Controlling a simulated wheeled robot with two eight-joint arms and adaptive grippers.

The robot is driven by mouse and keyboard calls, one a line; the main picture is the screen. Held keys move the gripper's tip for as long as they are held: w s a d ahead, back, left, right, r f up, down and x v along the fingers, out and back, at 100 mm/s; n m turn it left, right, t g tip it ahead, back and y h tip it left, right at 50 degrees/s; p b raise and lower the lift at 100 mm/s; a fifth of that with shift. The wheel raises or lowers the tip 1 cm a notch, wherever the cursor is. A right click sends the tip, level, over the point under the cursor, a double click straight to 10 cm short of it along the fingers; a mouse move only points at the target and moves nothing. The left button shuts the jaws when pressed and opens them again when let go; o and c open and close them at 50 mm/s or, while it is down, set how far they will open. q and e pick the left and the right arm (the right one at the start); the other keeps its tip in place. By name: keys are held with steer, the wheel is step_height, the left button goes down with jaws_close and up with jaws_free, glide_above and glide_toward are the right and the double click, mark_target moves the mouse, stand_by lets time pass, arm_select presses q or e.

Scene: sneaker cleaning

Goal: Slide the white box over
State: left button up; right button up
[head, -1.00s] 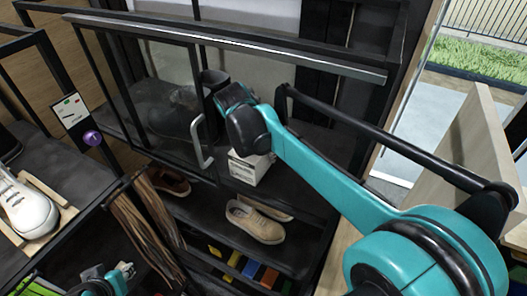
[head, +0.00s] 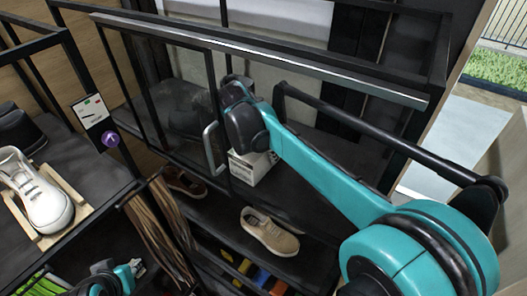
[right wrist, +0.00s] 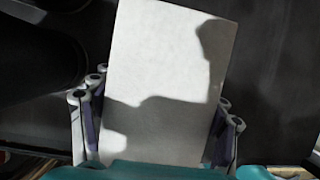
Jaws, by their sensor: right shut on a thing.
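The white box (head: 250,168) sits on the dark shelf of the black-framed cabinet, partly hidden behind my right forearm in the head view. In the right wrist view the white box (right wrist: 165,75) fills the middle, with a shadow across it. My right gripper (right wrist: 158,125) has a finger on each side of the box and is shut on it. In the head view its fingers are hidden by the arm. My left gripper (head: 122,276) is at the lower left, apart from the box, and its jaw state is unclear.
A glass door with a grey handle (head: 213,148) stands just left of the box. A dark boot-like shape shows behind the glass. Beige shoes (head: 270,232) sit on the shelf below. A white sneaker (head: 38,193) rests on a wooden stand at left. Bare shelf lies right of the box.

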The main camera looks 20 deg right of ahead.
steer(key=shift+a, duration=0.2)
steer(key=o, duration=1.4)
steer(key=shift+w, duration=0.1)
steer(key=shift+o, duration=0.2)
steer(key=shift+r, duration=0.1)
steer(key=shift+r, duration=0.25)
steer(key=r, duration=0.5)
steer(key=shift+s+a+r, duration=0.15)
steer(key=shift+s+a, duration=0.1)
steer(key=shift+s, duration=0.05)
arm_select(q)
steer(key=shift+w+d, duration=0.45)
steer(key=shift+d, duration=0.05)
arm_select(e)
steer(key=shift+s+r, duration=0.3)
steer(key=shift+r, duration=0.25)
arm_select(q)
steer(key=shift+s, duration=0.1)
